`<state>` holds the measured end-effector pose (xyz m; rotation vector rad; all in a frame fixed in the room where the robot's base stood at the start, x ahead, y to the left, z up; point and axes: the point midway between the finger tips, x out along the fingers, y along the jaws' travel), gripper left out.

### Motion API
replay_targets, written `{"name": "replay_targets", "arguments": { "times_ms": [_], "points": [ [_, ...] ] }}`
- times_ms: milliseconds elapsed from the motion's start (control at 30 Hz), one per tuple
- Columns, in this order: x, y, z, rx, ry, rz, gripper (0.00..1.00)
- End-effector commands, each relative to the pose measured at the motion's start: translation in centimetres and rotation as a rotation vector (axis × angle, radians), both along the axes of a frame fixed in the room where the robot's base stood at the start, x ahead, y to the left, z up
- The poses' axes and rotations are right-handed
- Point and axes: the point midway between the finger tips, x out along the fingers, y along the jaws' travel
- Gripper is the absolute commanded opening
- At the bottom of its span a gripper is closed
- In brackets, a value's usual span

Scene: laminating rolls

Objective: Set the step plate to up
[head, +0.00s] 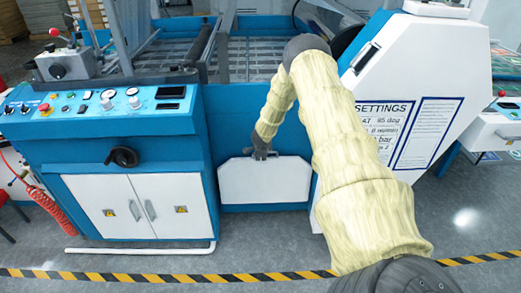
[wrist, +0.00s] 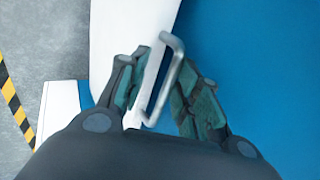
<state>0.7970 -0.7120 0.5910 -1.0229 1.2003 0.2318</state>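The step plate (head: 265,183) is a white panel with clipped top corners. It stands upright low against the blue machine, between the white cabinet doors and the large white side cover. My gripper (head: 262,154) is at its top edge, pointing down, and hides part of that edge. In the wrist view, a grey metal loop handle (wrist: 173,75) lies between the two fingers of my gripper (wrist: 163,62). The fingers are apart, one on each side of the handle. The right finger is very close to it; I cannot tell whether they touch.
A control panel (head: 100,107) and a black handwheel (head: 122,157) are at left above the cabinet doors (head: 145,208). The white side cover (head: 425,85) stands close on the right. A yellow-black floor stripe (head: 170,276) crosses the open grey floor in front.

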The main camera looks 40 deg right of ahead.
Motion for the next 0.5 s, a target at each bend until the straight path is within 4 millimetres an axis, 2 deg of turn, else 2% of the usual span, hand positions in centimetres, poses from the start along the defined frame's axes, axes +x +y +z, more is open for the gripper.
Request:
{"name": "replay_targets", "arguments": {
  "times_ms": [500],
  "points": [
    [-2.4,2.1,5.3,0.000,-0.001,-0.002,0.32]
  ]
}}
